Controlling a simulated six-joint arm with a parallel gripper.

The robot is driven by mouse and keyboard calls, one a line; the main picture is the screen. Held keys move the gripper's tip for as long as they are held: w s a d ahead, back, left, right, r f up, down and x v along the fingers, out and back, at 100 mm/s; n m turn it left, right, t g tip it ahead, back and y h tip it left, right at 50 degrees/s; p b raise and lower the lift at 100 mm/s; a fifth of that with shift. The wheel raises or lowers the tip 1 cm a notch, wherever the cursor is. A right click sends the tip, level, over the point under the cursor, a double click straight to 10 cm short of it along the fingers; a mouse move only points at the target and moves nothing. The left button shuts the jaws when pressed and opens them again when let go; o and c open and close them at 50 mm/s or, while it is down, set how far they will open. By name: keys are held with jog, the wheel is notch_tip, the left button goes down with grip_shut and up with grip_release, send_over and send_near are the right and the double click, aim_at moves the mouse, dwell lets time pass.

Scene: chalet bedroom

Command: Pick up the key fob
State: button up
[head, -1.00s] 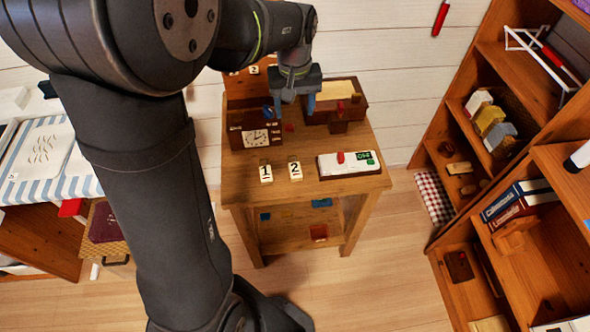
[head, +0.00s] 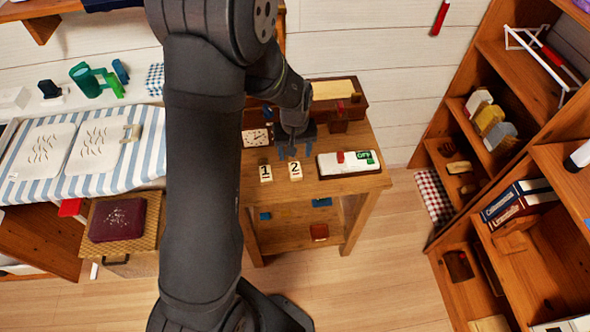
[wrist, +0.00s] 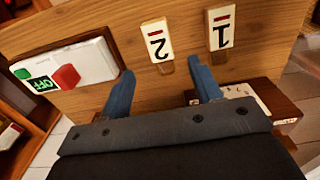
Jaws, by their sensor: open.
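I cannot make out a key fob for certain in either view. My gripper (head: 288,152) is over the small wooden table (head: 262,198), and its blue fingers are apart with nothing visible between them. In the wrist view my gripper (wrist: 161,77) points towards two white number tiles, "2" (wrist: 157,40) and "1" (wrist: 220,28). Each tile has a red bar and a small brown piece at its end. In the head view, tile "1" (head: 265,173) and tile "2" (head: 295,170) lie just in front of the fingers. My arm hides part of the table's back.
A white device with a red block and a green "OFF" sign (head: 348,163) lies right of the tiles. A clock (head: 256,138) stands at the table's left. A wooden box (head: 340,92) stands at the back. A shelf unit (head: 500,120) is on the right.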

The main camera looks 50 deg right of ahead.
aim_at(295, 169)
jog(key=shift+s+a+f, duration=0.15)
jog(key=shift+f, duration=1.5)
jog(key=shift+s+a+f, duration=0.1)
jog(key=shift+f, duration=1.5)
jog(key=c, duration=1.1)
